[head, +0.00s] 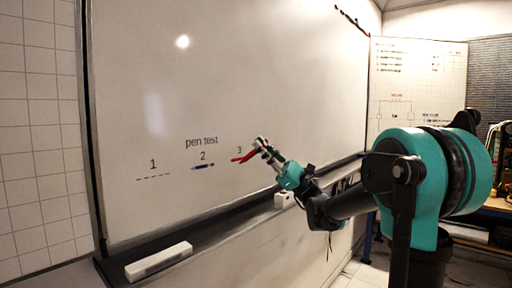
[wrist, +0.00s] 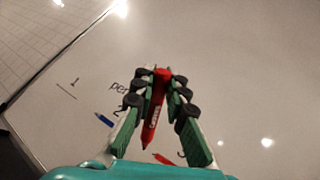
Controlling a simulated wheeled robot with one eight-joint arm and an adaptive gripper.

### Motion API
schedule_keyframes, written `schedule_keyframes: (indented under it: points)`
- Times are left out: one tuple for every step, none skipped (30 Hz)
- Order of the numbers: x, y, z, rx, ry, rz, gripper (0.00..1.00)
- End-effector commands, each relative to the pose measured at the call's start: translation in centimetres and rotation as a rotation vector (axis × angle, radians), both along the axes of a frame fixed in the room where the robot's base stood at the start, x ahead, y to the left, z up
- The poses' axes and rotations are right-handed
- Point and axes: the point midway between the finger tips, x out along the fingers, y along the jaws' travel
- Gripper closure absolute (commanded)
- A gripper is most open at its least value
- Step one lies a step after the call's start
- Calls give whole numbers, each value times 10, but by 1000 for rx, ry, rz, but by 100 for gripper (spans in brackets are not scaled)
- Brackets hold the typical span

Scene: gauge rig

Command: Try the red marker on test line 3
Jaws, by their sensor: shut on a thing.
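The red marker (wrist: 153,112) is held between the two fingers of my gripper (wrist: 162,84), tip toward the bottom of the wrist view. In the head view my gripper (head: 264,147) is close to the whiteboard (head: 230,90), beside the printed 3 (head: 239,150). A short red mark (wrist: 163,158) lies at the place of test line 3, just past the marker's tip. In the head view the red mark and marker (head: 246,156) run together. I cannot tell whether the tip touches the board.
A white eraser-like block (head: 160,262) lies on the ledge below the board, and a small white box (head: 284,199) is farther right. The board above the writing is clear.

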Motion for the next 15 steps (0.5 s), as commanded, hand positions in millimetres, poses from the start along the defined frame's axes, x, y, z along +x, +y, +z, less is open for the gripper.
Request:
schedule_keyframes:
  points:
    - [-3,-4,0,1,0,-1,100]
    - [-4,-5,0,0,0,0,100]
    - [-5,-6,0,0,0,0,100]
    - [-6,-6,0,-1,0,1,100]
    - [-6,-7,0,0,0,2,100]
    - [-6,-7,0,0,0,2,100]
    - [-6,-6,0,0,0,2,100]
    - [-6,-6,0,0,0,2,100]
    - [-6,-6,0,0,0,2,100]
    - [-6,-6,0,0,0,2,100]
    - [-6,-6,0,0,0,2,100]
    - [-6,-7,0,0,0,2,100]
    - [-6,-7,0,-1,0,1,100]
    - [-7,-8,0,0,0,0,100]
    - [-8,-9,0,0,0,0,100]
